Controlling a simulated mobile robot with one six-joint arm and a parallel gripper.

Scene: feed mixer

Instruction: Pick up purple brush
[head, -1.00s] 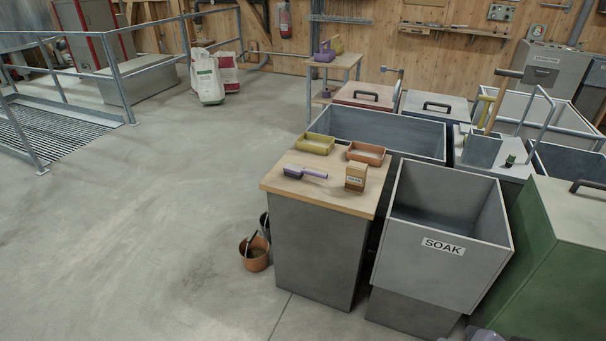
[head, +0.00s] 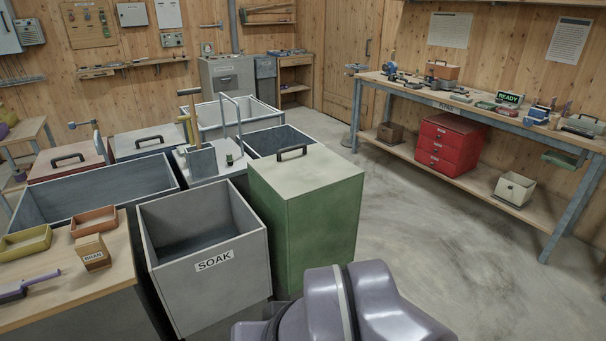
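The purple brush (head: 27,286) lies on the wooden top of a cabinet (head: 72,291) at the left edge of the head view. Its handle points right and its dark head is at the left, close to the picture's edge. A yellow tray, an orange tray and a small box stand behind and to the right of it on the same top. Part of my arm shows at the bottom centre. My gripper is not in view.
The grey SOAK bin (head: 207,245) stands right of the cabinet, then a green cabinet (head: 305,205). The yellow tray (head: 25,243), orange tray (head: 95,221) and box (head: 93,252) crowd the cabinet top. Open floor (head: 430,230) lies before the workbench (head: 480,110).

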